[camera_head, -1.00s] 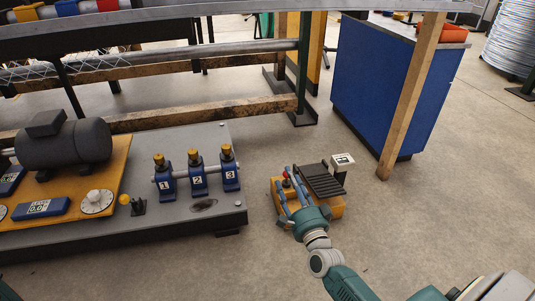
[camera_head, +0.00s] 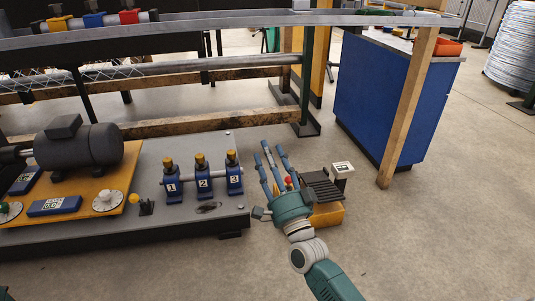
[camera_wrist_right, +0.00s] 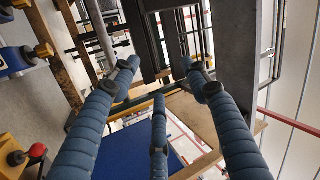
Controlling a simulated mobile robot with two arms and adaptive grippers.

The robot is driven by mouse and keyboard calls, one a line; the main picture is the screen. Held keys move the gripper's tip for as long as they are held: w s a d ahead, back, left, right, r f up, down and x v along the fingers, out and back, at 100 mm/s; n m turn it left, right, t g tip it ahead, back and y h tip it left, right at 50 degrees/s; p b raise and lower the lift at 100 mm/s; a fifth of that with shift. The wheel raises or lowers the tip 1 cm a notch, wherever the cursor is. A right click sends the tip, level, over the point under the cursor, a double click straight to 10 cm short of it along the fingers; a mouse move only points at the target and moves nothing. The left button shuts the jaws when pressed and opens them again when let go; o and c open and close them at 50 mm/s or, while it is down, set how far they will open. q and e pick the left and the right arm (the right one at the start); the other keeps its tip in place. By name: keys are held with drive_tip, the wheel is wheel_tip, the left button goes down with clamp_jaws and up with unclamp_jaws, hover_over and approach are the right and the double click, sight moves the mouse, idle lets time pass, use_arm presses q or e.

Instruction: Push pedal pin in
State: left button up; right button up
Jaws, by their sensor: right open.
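The pedal unit has a yellow base (camera_head: 328,214) and a black ribbed pedal (camera_head: 322,186), and stands on the floor right of the grey platform. A red-headed pin (camera_head: 288,181) shows between my fingers in the head view. The red head also shows at the lower left of the right wrist view (camera_wrist_right: 38,150), apart from the fingers. My right gripper (camera_head: 270,151) is open and empty, its blue fingers spread and pointing away from me. It covers the left part of the yellow base.
The grey platform (camera_head: 150,218) at left carries a motor (camera_head: 88,147), numbered blue blocks (camera_head: 203,180) and a yellow knob (camera_head: 135,199). A wooden post (camera_head: 408,110) and a blue cabinet (camera_head: 375,95) stand behind the pedal. The floor at front right is clear.

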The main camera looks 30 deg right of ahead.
drive_tip(key=shift+s+a+r+n+t, duration=0.15)
drive_tip(key=shift+s+a+r, duration=0.15)
drive_tip(key=shift+r, duration=0.35)
drive_tip(key=shift+s+a+r+n+t, duration=0.15)
drive_tip(key=shift+a+r, duration=0.2)
drive_tip(key=shift+r, duration=0.3)
